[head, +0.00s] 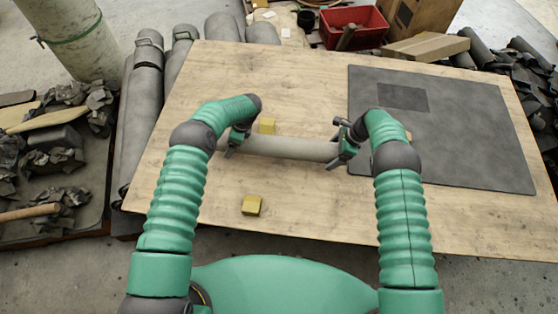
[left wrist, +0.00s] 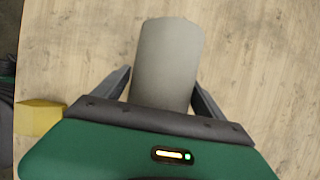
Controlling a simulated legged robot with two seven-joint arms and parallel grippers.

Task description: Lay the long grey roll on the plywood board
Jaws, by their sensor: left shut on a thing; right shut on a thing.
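The long grey roll (head: 290,147) lies crosswise over the middle of the plywood board (head: 280,80) in the head view. My left gripper (head: 234,142) is shut around it near its left end. My right gripper (head: 341,150) is shut around it near its right end. In the left wrist view the roll (left wrist: 165,65) runs up between the two dark fingers of my left gripper (left wrist: 164,90), with the board's wood grain (left wrist: 250,60) behind it. I cannot tell whether the roll touches the board or is just above it.
A yellow block (head: 251,205) sits on the board in front of the roll, and another (head: 267,126) sits behind it. A dark flat sheet (head: 470,120) covers the board's right part. A red bin (head: 354,22) is behind.

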